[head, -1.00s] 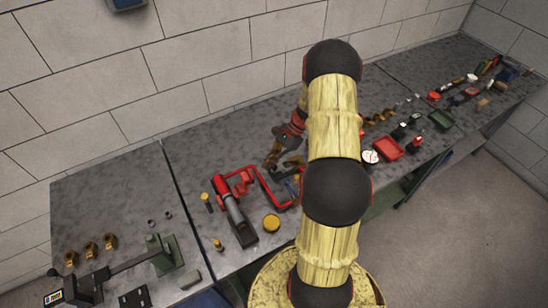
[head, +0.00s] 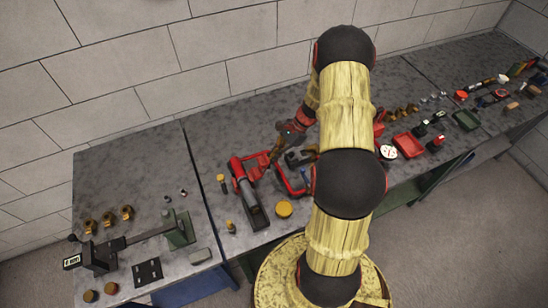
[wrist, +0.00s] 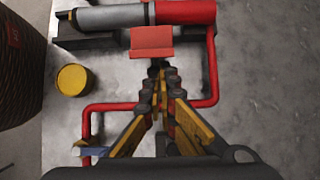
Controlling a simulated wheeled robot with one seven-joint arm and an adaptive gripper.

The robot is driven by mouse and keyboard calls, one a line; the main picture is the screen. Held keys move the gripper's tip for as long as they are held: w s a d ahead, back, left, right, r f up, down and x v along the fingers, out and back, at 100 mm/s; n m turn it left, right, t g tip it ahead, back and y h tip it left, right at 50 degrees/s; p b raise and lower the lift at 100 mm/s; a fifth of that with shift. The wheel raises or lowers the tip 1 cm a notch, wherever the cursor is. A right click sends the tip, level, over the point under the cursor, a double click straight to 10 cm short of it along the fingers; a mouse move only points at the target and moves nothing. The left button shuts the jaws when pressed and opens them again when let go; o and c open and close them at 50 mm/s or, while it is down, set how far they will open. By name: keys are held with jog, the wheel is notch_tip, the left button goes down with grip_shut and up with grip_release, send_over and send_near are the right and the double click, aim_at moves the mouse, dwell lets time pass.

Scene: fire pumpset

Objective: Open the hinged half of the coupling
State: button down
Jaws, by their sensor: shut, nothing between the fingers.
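The pumpset, a grey and red cylinder (head: 246,188) on a dark base, lies on the grey bench left of my arm. In the wrist view its grey part (wrist: 112,18) and red part (wrist: 185,12) run across the top. A red block (wrist: 152,42) juts from its near side. I cannot tell which part is the coupling's hinged half. My gripper (wrist: 159,70) is shut and empty, its tips just below the red block in the picture; contact cannot be told. In the head view my gripper (head: 279,150) is small and partly blurred, right of the pumpset.
A red pipe (wrist: 211,75) bends around my fingers. A yellow round cap (wrist: 73,78) stands at left in the wrist view. A red tray (head: 408,145) and small parts lie to the right. A lever tool (head: 125,243) stands on the left bench. The wall is behind.

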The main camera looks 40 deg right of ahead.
jog(key=shift+w+a+r+h+p, duration=0.2)
jog(key=shift+a+r+h+p, duration=0.45)
jog(key=shift+r, duration=0.4)
jog(key=v, duration=1.1)
jog(key=shift+d+r, duration=0.25)
jog(key=shift+r, duration=0.1)
jog(key=shift+w, duration=0.1)
